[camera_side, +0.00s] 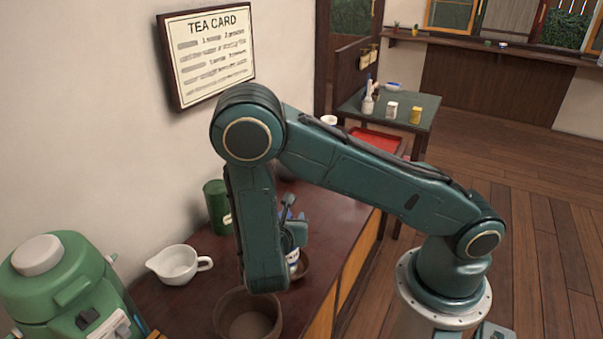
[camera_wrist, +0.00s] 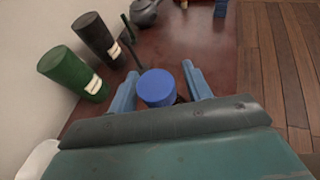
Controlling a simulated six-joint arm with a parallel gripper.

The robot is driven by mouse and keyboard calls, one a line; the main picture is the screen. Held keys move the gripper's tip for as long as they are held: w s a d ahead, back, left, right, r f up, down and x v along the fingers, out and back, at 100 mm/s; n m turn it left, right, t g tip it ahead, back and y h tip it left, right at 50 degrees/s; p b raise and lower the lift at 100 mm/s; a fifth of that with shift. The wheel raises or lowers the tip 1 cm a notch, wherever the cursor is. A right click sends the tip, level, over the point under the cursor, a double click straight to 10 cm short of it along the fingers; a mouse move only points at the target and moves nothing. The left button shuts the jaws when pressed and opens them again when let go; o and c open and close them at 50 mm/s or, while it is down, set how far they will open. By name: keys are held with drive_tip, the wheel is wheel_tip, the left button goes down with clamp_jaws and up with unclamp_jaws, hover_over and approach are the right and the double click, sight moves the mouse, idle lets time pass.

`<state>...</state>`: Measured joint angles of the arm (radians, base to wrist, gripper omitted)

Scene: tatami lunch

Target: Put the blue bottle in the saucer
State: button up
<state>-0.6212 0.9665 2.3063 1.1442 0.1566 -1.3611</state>
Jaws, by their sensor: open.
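The blue bottle shows its round blue cap (camera_wrist: 157,86) in the wrist view, between the two light blue fingers of my gripper (camera_wrist: 160,70). The fingers are open, one on each side of the cap. In the side view, my gripper (camera_side: 294,232) is partly behind my arm, and the bottle's pale lower part (camera_side: 292,256) shows under it. A small brown dish, seemingly the saucer (camera_side: 304,268), shows right at the bottle's foot. The bottle looks upright and in or just behind the dish; I cannot tell exactly whether it rests inside.
A green canister (camera_wrist: 72,73) and a dark canister (camera_wrist: 97,38) stand left of my gripper. A grey teapot (camera_wrist: 145,13) is farther off. A white pitcher (camera_side: 178,264), a brown bowl (camera_side: 230,303) and a green machine (camera_side: 65,290) stand nearer the side camera. The counter's edge is at the right.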

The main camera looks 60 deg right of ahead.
drive_tip(key=shift+r, duration=0.1)
drive_tip(key=v, duration=1.2)
drive_tip(key=shift+d+r, duration=0.1)
idle(0.5)
drive_tip(key=s+d+r+m+y, duration=0.3)
drive_tip(key=s+r+m+y, duration=0.3)
drive_tip(key=r+m, duration=0.4)
drive_tip(key=s+d+r+m+y, duration=0.3)
drive_tip(key=s+r+m+y, duration=0.3)
drive_tip(key=r+m, duration=0.4)
drive_tip(key=s+m, duration=0.1)
drive_tip(key=m, duration=0.1)
drive_tip(key=shift+s+d+r+m, duration=0.25)
drive_tip(key=shift+m, duration=0.05)
